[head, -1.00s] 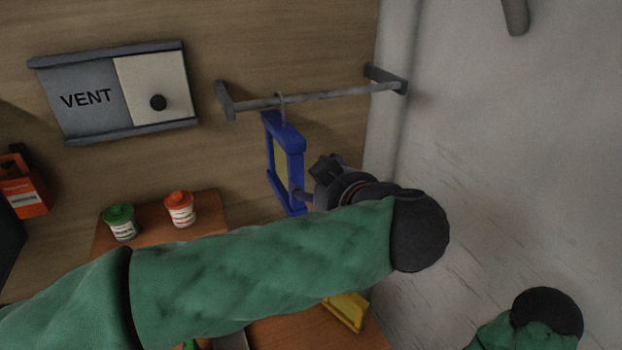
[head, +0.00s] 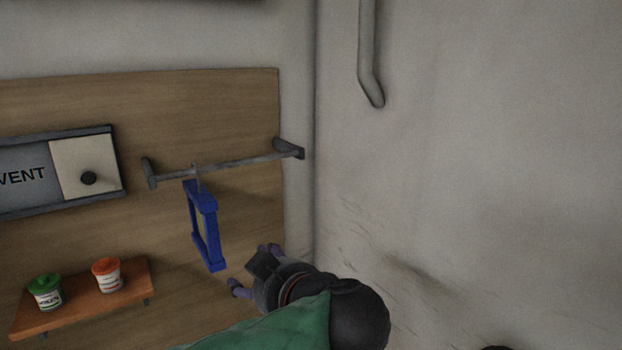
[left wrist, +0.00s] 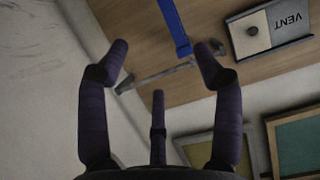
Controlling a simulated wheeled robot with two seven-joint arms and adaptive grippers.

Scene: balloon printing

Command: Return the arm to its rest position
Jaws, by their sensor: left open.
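My left gripper (head: 255,270) is in the lower middle of the head view, below and to the right of a blue frame (head: 207,228). The blue frame hangs by a hook from a grey rail (head: 225,167) on the wooden wall panel. The gripper is apart from the frame. In the left wrist view my left gripper (left wrist: 162,60) has its fingers spread with nothing between them held. Part of the blue frame (left wrist: 175,28) shows beyond the fingers there. The green sleeve of my arm (head: 275,330) enters at the bottom of the head view. My right gripper is not in view.
A vent panel (head: 28,178) with a sliding white cover (head: 82,160) is on the wall at left. A small shelf (head: 75,305) holds a green-lidded tub (head: 45,292) and an orange-lidded tub (head: 107,275). A pipe (head: 368,50) runs down the bare right wall.

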